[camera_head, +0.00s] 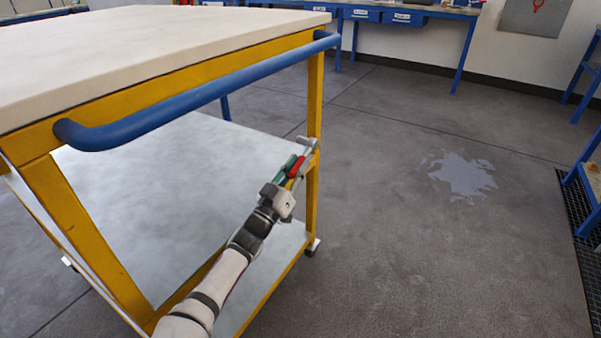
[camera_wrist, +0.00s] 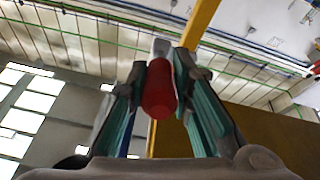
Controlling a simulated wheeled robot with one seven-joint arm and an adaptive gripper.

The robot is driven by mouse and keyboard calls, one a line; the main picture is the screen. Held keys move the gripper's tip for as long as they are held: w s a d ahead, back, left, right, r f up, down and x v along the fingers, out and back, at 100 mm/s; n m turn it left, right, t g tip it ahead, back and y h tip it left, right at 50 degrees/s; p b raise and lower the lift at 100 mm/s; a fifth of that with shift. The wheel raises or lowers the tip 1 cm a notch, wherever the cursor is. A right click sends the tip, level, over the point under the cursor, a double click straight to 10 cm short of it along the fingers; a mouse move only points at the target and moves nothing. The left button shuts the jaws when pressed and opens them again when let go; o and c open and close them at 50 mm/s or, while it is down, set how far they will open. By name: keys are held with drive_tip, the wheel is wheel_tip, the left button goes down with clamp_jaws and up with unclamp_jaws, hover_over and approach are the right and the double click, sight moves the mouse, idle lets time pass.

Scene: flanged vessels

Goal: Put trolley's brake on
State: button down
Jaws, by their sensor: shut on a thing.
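The trolley (camera_head: 315,95) has a yellow frame, a pale top, a lower shelf and a blue push bar (camera_head: 200,92); it fills the left of the head view. A red-gripped brake lever (camera_head: 297,166) is at the trolley's near right corner post; in the wrist view the red grip (camera_wrist: 159,92) points toward the camera, with a grey part behind it. My gripper (camera_head: 293,170) is shut on this red grip, with teal-lined fingers on both sides of it in the wrist view (camera_wrist: 160,100). The lever's pivot is partly hidden by my gripper.
A pale wet patch (camera_head: 462,175) lies on the grey floor to the right. A blue workbench (camera_head: 405,15) runs along the back wall. Blue racks and a dark floor grating (camera_head: 577,215) are at the right edge.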

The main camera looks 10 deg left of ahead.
drive_tip(key=shift+w+f+t+h+b, duration=0.25)
drive_tip(key=shift+f+t+h+b, duration=0.15)
drive_tip(key=shift+f+t+b, duration=0.5)
drive_tip(key=shift+r, duration=0.15)
drive_tip(key=c, duration=1.4)
unclamp_jaws()
drive_tip(key=shift+d, duration=0.1)
drive_tip(key=v, duration=0.7)
drive_tip(key=shift+s, duration=0.15)
